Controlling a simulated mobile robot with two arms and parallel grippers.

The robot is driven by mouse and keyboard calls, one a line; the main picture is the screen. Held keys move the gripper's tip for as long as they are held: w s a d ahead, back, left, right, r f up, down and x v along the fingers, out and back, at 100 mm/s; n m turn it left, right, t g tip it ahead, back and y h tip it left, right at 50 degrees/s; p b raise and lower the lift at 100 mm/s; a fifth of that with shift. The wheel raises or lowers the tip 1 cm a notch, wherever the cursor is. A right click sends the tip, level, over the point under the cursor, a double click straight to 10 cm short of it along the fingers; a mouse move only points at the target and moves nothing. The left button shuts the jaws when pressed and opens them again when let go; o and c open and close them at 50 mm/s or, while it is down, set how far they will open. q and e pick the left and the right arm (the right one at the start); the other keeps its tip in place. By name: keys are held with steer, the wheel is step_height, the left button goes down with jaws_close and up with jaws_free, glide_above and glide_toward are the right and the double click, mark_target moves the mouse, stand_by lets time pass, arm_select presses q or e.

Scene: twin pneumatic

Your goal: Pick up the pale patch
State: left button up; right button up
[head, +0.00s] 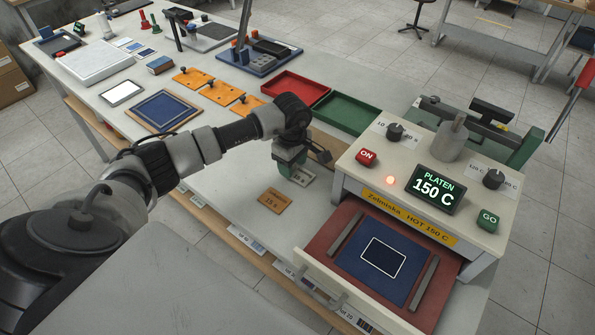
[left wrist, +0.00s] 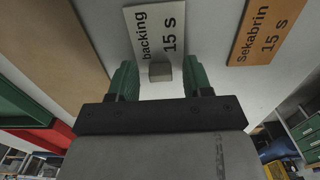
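My left gripper (head: 291,171) points down over a pale card marked "backing 15 s" (head: 303,177), which it partly hides in the head view. In the left wrist view, the gripper (left wrist: 160,85) is open, with two green fingers apart. A small grey block (left wrist: 160,71) shows between them on the pale card (left wrist: 155,32), with gaps on both sides. A pale rectangle with a dark edge (head: 121,94) lies farther left on the table; I cannot tell which pale piece is the patch. My right gripper is not in view.
An orange "Sekabrin 15 s" card (head: 275,201) lies beside the pale card. The heat press (head: 408,228) reads 150 C; its open drawer holds a blue cloth (head: 410,271) with a white-outlined dark patch (head: 384,257). Red (head: 294,88) and green (head: 347,114) trays stand behind the gripper.

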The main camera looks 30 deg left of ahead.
arm_select(q)
steer(key=c, duration=0.8)
steer(key=shift+r, duration=0.1)
